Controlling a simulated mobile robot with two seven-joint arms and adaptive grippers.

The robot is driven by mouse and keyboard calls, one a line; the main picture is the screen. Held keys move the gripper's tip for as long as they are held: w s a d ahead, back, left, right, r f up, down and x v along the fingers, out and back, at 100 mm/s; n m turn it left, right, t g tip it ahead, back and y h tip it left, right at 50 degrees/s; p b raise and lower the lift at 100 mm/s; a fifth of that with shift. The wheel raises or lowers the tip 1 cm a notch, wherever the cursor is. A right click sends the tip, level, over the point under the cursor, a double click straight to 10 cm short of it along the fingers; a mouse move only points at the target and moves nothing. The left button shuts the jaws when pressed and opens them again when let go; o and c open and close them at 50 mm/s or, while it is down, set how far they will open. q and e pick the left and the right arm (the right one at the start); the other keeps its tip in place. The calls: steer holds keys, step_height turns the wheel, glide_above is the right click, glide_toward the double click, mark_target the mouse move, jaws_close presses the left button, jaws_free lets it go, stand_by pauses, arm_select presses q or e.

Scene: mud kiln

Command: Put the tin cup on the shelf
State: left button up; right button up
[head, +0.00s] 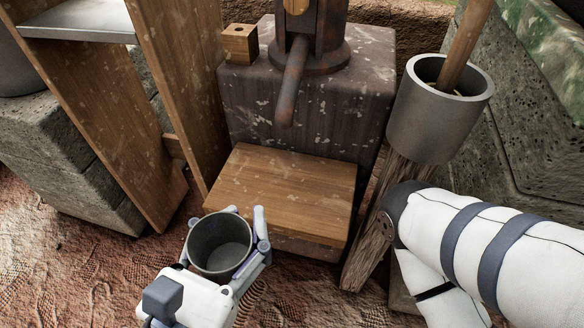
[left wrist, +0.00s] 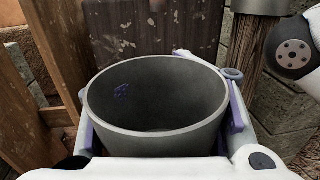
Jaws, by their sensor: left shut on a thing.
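The tin cup (head: 219,246) is grey, round and open at the top, and looks empty. My left gripper (head: 248,243) is shut on it, with fingers around its sides, and holds it upright in front of the low wooden step. In the left wrist view the cup (left wrist: 155,100) fills the middle, between the purple-edged fingers. What looks like the shelf, a pale grey board (head: 80,22) between two tall wooden uprights, is at the upper left, partly cut off by the picture edge. My right gripper is out of view; only my right arm shows.
A bare wooden step (head: 283,190) lies before a dark worn block (head: 350,110) bearing a rusty metal device (head: 312,45). A small wooden cube (head: 239,44) sits on the block. A grey pot (head: 438,115) with a handle in it stands on a wooden post. Stone blocks (head: 60,150) are at left.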

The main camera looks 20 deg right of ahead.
mark_target(302, 132)
arm_select(q)
steer(key=b+x, duration=0.2)
steer(key=x, duration=1.5)
steer(key=shift+w+d+b, duration=0.1)
steer(key=shift+b, duration=0.25)
steer(key=shift+w+d+f+b, duration=0.1)
steer(key=shift+f+b, duration=0.3)
steer(key=shift+f, duration=0.45)
steer(key=shift+w+d+f+b, duration=0.15)
steer(key=shift+f+b, duration=0.25)
steer(key=shift+f, duration=0.45)
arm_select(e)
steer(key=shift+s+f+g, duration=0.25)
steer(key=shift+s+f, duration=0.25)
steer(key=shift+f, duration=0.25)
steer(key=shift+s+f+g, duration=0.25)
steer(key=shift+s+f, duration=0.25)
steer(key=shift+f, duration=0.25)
arm_select(q)
steer(key=shift+f, duration=0.1)
steer(key=shift+f, duration=0.15)
steer(key=o, duration=1.4)
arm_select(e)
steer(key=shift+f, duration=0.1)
